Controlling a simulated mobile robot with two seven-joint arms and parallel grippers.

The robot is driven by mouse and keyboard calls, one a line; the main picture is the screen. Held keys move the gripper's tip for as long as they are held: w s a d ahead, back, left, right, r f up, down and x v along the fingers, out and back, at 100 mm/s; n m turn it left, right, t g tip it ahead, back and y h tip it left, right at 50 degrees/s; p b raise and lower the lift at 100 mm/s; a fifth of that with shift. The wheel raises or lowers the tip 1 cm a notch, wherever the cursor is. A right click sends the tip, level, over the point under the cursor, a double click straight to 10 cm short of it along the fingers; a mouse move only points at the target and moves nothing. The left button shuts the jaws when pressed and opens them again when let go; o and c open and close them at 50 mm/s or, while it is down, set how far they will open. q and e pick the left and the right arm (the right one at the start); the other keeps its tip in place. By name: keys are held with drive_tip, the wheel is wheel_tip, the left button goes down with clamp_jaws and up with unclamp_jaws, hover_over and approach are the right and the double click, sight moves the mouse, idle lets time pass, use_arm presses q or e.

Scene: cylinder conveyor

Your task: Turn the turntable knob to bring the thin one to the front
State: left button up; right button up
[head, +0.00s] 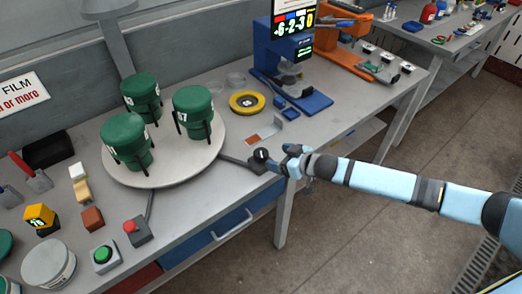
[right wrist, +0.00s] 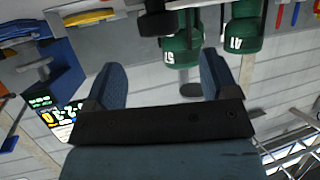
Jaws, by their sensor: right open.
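The round pale turntable (head: 185,170) bears three green lidded cylinders: one at the back (head: 142,98), one at the right (head: 193,112) and one at the front left (head: 127,140). Each stands among dark posts; their widths look alike, so I cannot tell which is thin. The black knob (head: 261,155) sits on a dark arm right of the turntable. My right gripper (head: 283,160) is open just right of the knob. In the right wrist view, its fingers (right wrist: 162,82) are apart with nothing between them, and the dark knob (right wrist: 156,18) shows beyond. My left gripper is out of view.
A yellow ring (head: 247,103) and a blue machine (head: 285,70) with a display stand behind the knob. A red button (head: 130,227) and a green button (head: 102,255) are at the front left. Open floor lies right of the table.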

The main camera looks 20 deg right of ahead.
sight(262, 152)
drive_tip(key=x, duration=0.8)
drive_tip(key=shift+w, duration=0.15)
drive_tip(key=shift+p, duration=0.3)
drive_tip(key=c, duration=0.9)
